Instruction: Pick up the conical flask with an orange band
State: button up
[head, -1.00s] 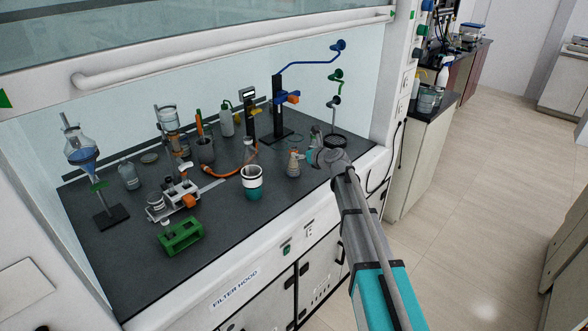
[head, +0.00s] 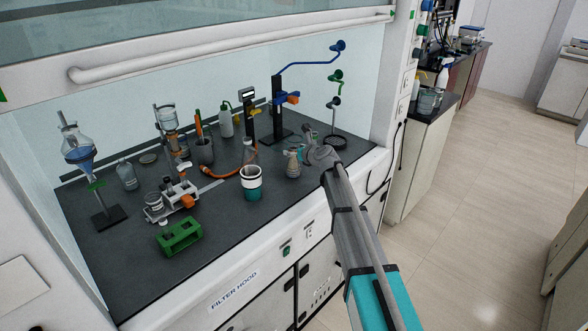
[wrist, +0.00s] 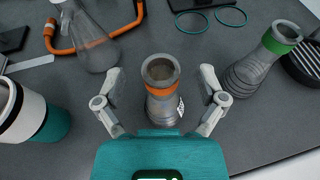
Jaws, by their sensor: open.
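The conical flask with an orange band (wrist: 160,92) stands upright on the dark hood worktop, its open mouth facing the wrist camera. In the head view the flask (head: 293,166) is partly covered by my gripper. My gripper (wrist: 160,76) is open, with one finger on each side of the flask. Gaps show between the flask and both fingers, so it is not gripped. In the head view my gripper (head: 302,155) reaches in from the right, at the flask's neck.
A green-banded flask (wrist: 262,62) stands close on the right. A larger clear flask (wrist: 95,45) with an orange tube (wrist: 122,30) is at the upper left. A white and teal container (head: 252,183) stands left. A green rack (head: 179,237) is farther left.

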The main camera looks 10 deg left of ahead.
jog(key=shift+w+a+f, duration=0.15)
jog(key=shift+w+a, duration=0.15)
jog(key=shift+w, duration=0.1)
grip_shut()
dwell(0.6)
